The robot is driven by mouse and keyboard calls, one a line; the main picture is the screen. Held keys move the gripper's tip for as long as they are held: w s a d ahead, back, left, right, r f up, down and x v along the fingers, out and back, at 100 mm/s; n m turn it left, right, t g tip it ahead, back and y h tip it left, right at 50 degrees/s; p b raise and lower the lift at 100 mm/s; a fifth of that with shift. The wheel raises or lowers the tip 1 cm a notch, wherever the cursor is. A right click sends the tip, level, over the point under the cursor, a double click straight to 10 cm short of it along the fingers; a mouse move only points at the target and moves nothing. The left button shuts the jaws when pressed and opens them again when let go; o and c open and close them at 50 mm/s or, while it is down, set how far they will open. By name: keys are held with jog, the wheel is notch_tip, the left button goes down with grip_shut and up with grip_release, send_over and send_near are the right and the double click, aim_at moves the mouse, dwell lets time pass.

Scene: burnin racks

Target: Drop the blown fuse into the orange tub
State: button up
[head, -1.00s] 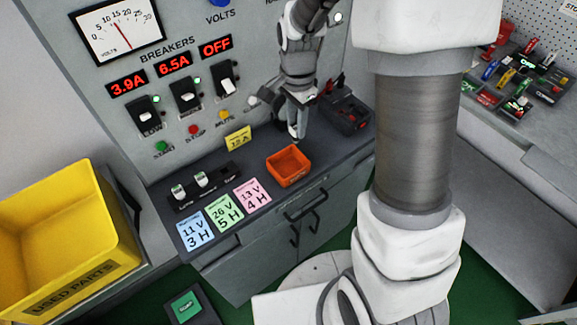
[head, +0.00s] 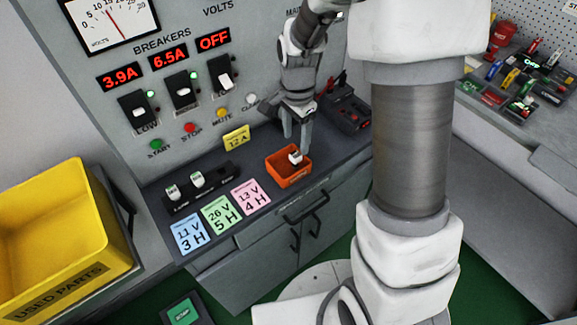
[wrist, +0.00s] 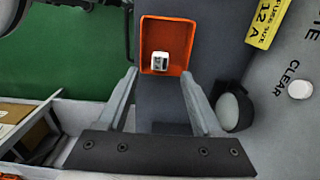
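The white fuse (head: 296,157) is inside the orange tub (head: 288,179) on the dark bench top. In the wrist view the fuse (wrist: 162,61) sits within the walls of the tub (wrist: 145,35), with a grey marking on its face. My gripper (head: 297,142) is above the tub, pointing down. In the wrist view its two fingers (wrist: 159,73) are spread wide with nothing between them, and the fuse is clear of both.
A fuse holder (head: 203,187) with two white fuses stands left of the tub, behind three coloured cards (head: 221,214). A yellow "12 A" sign (head: 236,138) is behind. A dark meter-like box (head: 346,112) is at right. The yellow used parts bin (head: 70,215) is far left.

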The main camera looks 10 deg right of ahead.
notch_tip(320, 180, up, 18)
jog(key=p, duration=0.1)
jog(key=shift+f, duration=0.25)
dwell(0.6)
jog(key=s+d+r+n+t, duration=0.1)
jog(key=s+r+n+t, duration=0.1)
jog(key=s+n, duration=0.4)
jog(key=s+d+r+n+t, duration=0.1)
jog(key=s+n+t, duration=0.2)
jog(key=s, duration=0.9)
jog(key=n, duration=0.3)
jog(key=shift+s+r+n+t, duration=0.25)
jog(key=shift+r+n+t, duration=0.05)
jog(key=shift+r+n, duration=0.1)
jog(key=shift+d, duration=0.1)
